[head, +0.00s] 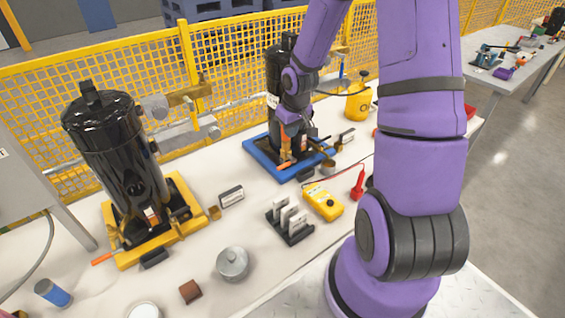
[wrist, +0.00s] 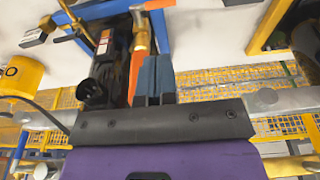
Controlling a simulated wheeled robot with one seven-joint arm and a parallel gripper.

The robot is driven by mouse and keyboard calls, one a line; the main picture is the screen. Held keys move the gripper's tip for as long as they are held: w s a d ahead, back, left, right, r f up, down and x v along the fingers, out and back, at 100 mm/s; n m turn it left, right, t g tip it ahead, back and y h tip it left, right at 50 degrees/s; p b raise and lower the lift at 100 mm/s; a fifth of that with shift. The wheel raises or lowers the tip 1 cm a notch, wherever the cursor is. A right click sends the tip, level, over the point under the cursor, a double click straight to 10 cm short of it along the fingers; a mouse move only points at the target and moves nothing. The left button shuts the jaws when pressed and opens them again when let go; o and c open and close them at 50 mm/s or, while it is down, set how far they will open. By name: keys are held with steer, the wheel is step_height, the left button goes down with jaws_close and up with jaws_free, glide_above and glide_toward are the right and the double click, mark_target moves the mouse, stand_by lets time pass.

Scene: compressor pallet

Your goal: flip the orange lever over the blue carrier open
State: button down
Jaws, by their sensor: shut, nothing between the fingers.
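The blue carrier (head: 259,156) lies on the table and holds a tall black compressor (head: 276,70). Its frame also shows at the top of the wrist view (wrist: 163,32). An orange lever end (head: 285,164) sticks out low at the carrier's front left corner. In the wrist view an orange end (wrist: 156,4) shows at the top, with a brass-coloured part (wrist: 140,35) below it. My gripper (head: 291,130) is over the carrier's front, in front of the compressor. In the wrist view its fingers (wrist: 156,64) are together and empty, beside an orange strip. I cannot tell whether they touch it.
A yellow carrier (head: 190,195) with another black compressor stands at left. A yellow bottle (head: 358,104) stands behind right. Yellow mesh fence (head: 230,70) runs behind.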

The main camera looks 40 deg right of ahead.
mark_target(285, 166)
steer(key=shift+f, duration=0.3)
steer(key=w+f, duration=0.1)
steer(key=f, duration=0.3)
steer(key=w+f, duration=0.1)
steer(key=f, duration=0.8)
steer(key=shift+w+f, duration=0.35)
steer(key=shift+w, duration=0.05)
